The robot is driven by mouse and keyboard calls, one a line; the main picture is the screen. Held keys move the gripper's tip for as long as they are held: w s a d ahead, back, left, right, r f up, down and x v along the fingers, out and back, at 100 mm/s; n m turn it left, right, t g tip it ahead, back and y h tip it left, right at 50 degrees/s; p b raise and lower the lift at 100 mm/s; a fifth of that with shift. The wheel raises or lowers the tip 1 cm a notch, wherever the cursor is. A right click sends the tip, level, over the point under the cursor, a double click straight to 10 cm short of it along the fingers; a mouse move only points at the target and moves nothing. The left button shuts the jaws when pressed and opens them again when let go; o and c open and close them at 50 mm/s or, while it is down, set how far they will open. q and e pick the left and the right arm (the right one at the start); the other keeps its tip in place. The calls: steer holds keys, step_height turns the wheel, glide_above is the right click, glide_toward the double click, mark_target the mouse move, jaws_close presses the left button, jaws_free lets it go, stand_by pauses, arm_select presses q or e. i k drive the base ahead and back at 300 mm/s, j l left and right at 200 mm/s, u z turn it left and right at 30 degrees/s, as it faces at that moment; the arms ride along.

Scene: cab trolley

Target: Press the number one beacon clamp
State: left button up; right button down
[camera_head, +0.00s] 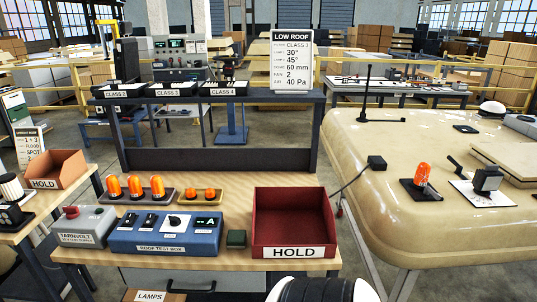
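An orange beacon (423,174) stands upright on the cream cab roof (395,225) at the right. Under it is a black base plate (421,190) with a small pale part beside the beacon. No number can be read there, so I cannot tell which part is the number one clamp. Three larger orange beacons (135,186) stand in a tray on the bench, and smaller orange lamps (192,194) lie in a tray beside them. Neither of my grippers is in view. A black and white rounded part at the bottom edge looks like mine.
The wooden bench (240,180) holds a blue roof test box (166,232), a grey tester (88,225) and a red HOLD bin (294,220). A LOW ROOF sign (292,62) stands on the shelf. The roof carries a black antenna (364,90) and a dark device (487,179).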

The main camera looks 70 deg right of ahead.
mark_target(428, 190)
steer(key=z, duration=3.4)
